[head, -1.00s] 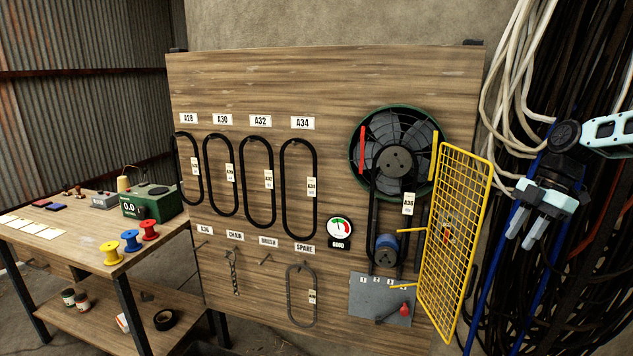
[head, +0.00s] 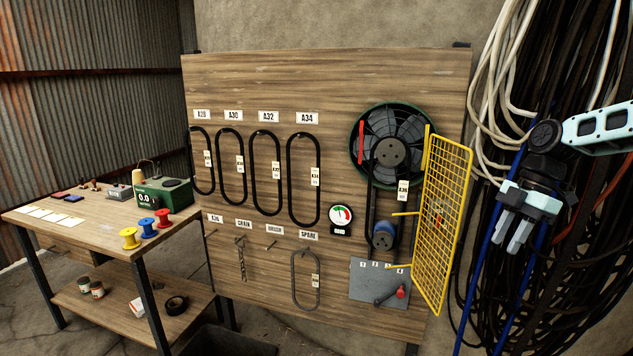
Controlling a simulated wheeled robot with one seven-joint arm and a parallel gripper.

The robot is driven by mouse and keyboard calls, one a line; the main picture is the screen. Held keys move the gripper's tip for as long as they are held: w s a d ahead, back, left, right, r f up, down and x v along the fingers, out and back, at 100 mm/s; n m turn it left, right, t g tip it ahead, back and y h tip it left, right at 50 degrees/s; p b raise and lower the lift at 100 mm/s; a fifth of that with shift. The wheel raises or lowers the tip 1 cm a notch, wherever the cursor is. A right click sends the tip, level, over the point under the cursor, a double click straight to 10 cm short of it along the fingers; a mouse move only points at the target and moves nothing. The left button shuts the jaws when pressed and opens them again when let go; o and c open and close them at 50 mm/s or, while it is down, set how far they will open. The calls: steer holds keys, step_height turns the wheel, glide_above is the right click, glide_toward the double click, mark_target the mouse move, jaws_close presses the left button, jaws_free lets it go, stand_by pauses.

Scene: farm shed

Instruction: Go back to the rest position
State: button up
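My gripper (head: 508,246) hangs at the right side of the head view, fingers pointing down, in front of the cable bundle. Its two pale fingers stand apart with a narrow gap and nothing between them. It is to the right of the yellow mesh guard (head: 446,228), apart from it. The guard is swung out from the wooden board (head: 330,85). Behind it are the green-rimmed fan (head: 392,145), a belt tagged A36 (head: 403,188) and a blue motor (head: 384,236).
Black belts (head: 265,172) hang on the board beside a gauge (head: 340,217). A grey plate with a red-knobbed lever (head: 380,283) is lower right. Hanging cables (head: 560,230) fill the right side. A workbench (head: 95,240) with spools and a green meter (head: 163,194) stands left.

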steer(key=s+a+f+m+h+b, duration=0.1)
steer(key=s+a+f+m, duration=0.1)
steer(key=s+a, duration=0.6)
steer(key=s+a+f+m+h+b, duration=0.15)
steer(key=s+a, duration=0.25)
steer(key=a, duration=0.9)
steer(key=s+a+f+m+b, duration=0.1)
steer(key=s+m, duration=0.3)
steer(key=s, duration=0.7)
steer(key=s+a+f+m+t+b, duration=0.1)
steer(key=s+a+f+m, duration=0.1)
steer(key=s, duration=0.8)
steer(key=shift+s+a+f+m+h, duration=0.15)
steer(key=shift+s+a+m+h, duration=0.25)
steer(key=shift+a+m, duration=0.55)
steer(key=shift+d, duration=0.25)
